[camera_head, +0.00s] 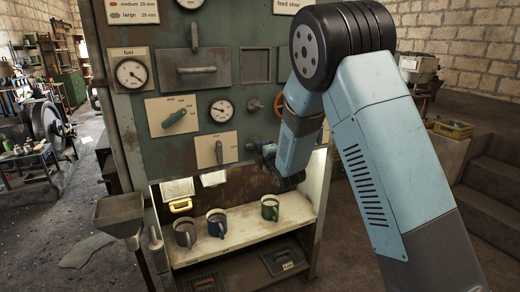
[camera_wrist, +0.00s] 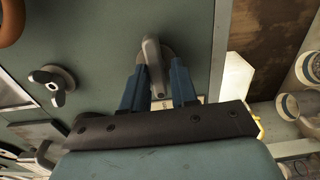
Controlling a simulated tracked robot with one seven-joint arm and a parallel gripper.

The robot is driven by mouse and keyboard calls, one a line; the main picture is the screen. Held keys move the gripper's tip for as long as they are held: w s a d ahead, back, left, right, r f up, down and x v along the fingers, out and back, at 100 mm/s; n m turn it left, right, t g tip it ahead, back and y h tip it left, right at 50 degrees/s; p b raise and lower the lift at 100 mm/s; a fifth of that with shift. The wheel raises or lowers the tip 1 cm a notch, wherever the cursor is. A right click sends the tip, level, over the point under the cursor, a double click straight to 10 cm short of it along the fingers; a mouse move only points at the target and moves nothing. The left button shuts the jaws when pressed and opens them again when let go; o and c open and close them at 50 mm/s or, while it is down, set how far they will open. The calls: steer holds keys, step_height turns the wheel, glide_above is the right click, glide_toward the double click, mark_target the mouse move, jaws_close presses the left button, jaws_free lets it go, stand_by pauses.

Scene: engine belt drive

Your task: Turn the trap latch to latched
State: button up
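In the wrist view a grey lever on a round base, apparently the trap latch (camera_wrist: 153,52), is mounted on the green panel. My gripper (camera_wrist: 160,72) has its two blue fingers on either side of this lever. The fingers are apart, and a narrow gap shows between the lever and the right finger. Contact with the left finger cannot be made out. In the head view my gripper (camera_head: 256,146) is at the lower right of the panel (camera_head: 165,95), just above the lit shelf opening. There the latch is mostly hidden by my gripper, and its label cannot be read.
A dark wing knob (camera_wrist: 52,85) and part of an orange-red wheel (camera_wrist: 10,22) are left of my gripper in the wrist view. In the head view, several mugs, including a green one (camera_head: 270,207), stand on the shelf (camera_head: 245,232) below. Another lever (camera_head: 219,152) is to the left.

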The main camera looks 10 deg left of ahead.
steer(key=o, duration=0.3)
steer(key=shift+r, duration=0.1)
steer(key=v, duration=1.3)
steer(key=shift+s+d, duration=0.2)
steer(key=shift+s, duration=0.1)
steer(key=s+d+r+m+g+h, duration=0.2)
steer(key=s+d+r+m+h, duration=0.15)
steer(key=d+m, duration=0.35)
steer(key=s+d+r+m+g+h, duration=0.1)
steer(key=s+d+r+m+h, duration=0.15)
steer(key=d+r+m, duration=0.55)
steer(key=s+d+r+m+g+h, duration=0.1)
steer(key=s+d+m+g, duration=0.2)
steer(key=s, duration=0.9)
steer(key=s+d+m+g+h, duration=0.2)
steer(key=s+d+m, duration=0.4)
steer(key=s+d, duration=0.3)
steer(key=s+g, duration=0.1)
steer(key=s, duration=0.3)
steer(key=shift+r+h, duration=0.3)
steer(key=shift+r, duration=0.1)
